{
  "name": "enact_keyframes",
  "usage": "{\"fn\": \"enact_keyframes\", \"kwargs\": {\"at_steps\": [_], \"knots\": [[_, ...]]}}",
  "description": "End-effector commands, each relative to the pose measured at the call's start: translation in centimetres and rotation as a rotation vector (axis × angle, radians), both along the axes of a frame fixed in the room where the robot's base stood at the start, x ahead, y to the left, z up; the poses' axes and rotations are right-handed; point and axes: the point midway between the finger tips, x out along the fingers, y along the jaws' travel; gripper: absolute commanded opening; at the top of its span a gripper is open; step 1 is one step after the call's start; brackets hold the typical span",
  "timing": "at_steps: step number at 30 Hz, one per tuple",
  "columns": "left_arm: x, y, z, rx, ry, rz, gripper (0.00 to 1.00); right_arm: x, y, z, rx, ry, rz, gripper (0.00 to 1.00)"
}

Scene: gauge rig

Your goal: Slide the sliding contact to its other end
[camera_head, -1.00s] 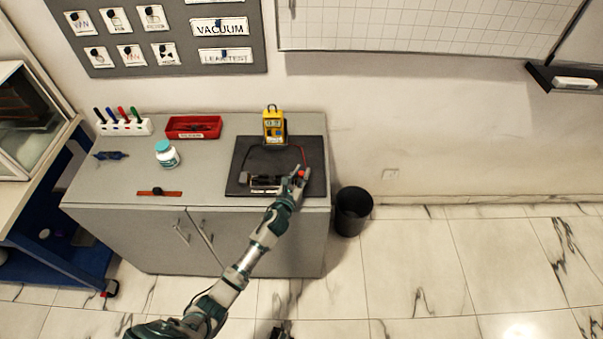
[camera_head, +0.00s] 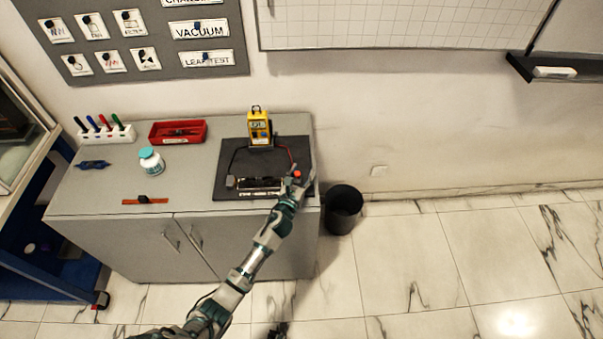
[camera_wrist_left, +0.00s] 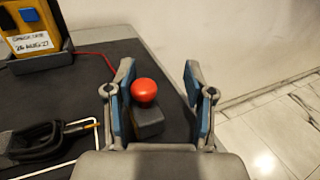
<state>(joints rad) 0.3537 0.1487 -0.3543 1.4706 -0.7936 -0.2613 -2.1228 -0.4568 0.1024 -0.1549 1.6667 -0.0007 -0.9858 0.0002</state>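A slide device (camera_head: 258,185) lies on the black mat (camera_head: 226,170) on the grey cabinet. Near its right end is a red ball knob (camera_head: 297,174), which appears to belong to the sliding contact. In the left wrist view, the red knob (camera_wrist_left: 144,91) stands on a dark grey block (camera_wrist_left: 148,121). My left gripper (camera_head: 293,182) is at this right end. The wrist view shows the left gripper (camera_wrist_left: 165,90) open, with the knob between its fingers, nearer the left finger. Contact with the knob cannot be told. My right gripper is not in view.
A yellow meter (camera_head: 260,127) stands behind the device, with a red lead running from it. A black bin (camera_head: 343,208) stands right of the cabinet.

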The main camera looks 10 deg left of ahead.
Motion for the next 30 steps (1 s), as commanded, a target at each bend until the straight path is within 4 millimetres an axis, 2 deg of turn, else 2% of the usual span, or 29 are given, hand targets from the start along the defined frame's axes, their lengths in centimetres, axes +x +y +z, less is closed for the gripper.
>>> {"fn": "enact_keyframes", "kwargs": {"at_steps": [17, 20, 30], "knots": [[-0.5, 0.1, -0.1, 0.001, 0.0, -0.003, 0.46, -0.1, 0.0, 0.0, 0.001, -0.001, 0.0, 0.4], [-1.9, 0.3, -0.1, 0.002, 0.0, -0.003, 0.46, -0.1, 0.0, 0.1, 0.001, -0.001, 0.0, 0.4], [-9.2, 1.3, -0.2, -0.003, 0.001, -0.004, 0.46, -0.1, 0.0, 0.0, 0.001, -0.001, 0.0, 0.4]]}}
